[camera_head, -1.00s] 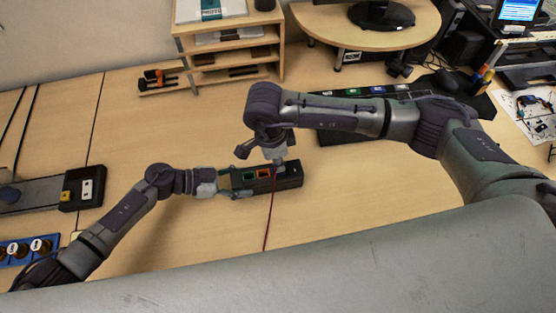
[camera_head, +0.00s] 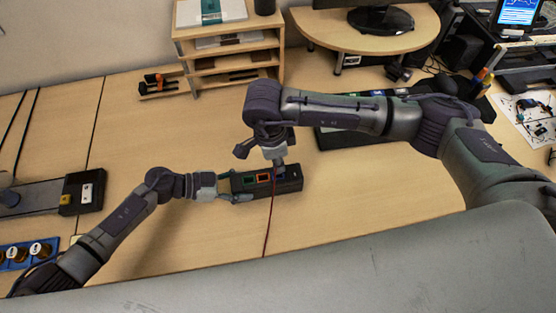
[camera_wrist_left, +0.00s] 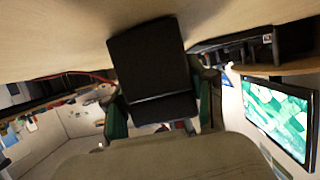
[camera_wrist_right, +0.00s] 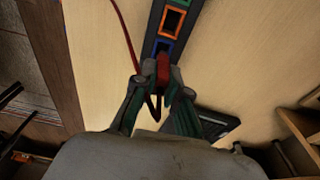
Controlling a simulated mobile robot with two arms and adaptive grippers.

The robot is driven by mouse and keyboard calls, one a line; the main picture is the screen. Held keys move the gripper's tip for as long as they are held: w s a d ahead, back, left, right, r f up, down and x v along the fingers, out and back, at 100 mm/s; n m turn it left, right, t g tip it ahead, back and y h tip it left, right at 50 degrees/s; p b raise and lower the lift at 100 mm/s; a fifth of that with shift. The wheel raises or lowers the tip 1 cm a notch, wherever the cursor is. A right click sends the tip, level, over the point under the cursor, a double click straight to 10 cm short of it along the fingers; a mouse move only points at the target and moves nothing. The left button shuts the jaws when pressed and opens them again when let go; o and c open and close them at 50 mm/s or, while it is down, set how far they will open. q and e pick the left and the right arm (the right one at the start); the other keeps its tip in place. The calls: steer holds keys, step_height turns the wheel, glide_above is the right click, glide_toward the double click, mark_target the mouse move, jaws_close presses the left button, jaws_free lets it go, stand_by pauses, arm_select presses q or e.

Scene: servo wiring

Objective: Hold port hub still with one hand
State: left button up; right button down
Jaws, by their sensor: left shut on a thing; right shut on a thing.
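The port hub (camera_head: 292,186) is a long black box lying on the table, with green, orange and blue framed ports along its top. My left gripper (camera_head: 228,189) is shut on the hub's left end. In the left wrist view the hub (camera_wrist_left: 148,60) sits between the green-padded fingers (camera_wrist_left: 160,112). My right gripper (camera_head: 280,166) is above the hub's right part, shut on a red connector (camera_wrist_right: 163,68). In the right wrist view the connector is at the blue port (camera_wrist_right: 163,46); I cannot tell how deep it sits. A red cable (camera_head: 268,225) runs toward the table's front.
A wooden shelf (camera_head: 185,52) and a monitor stand (camera_head: 425,30) are at the back. A black device (camera_head: 75,205) and a blue tray with round parts (camera_head: 28,254) lie at the left. The table around the hub is mostly clear.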

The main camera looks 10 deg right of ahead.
steer(key=shift+r, duration=1.95)
arm_select(q)
steer(key=o, duration=1.4)
steer(key=shift+c, duration=0.2)
steer(key=shift+a, duration=0.15)
steer(key=v, duration=1.1)
steer(key=shift+a+r, duration=0.15)
steer(key=shift+a, duration=0.25)
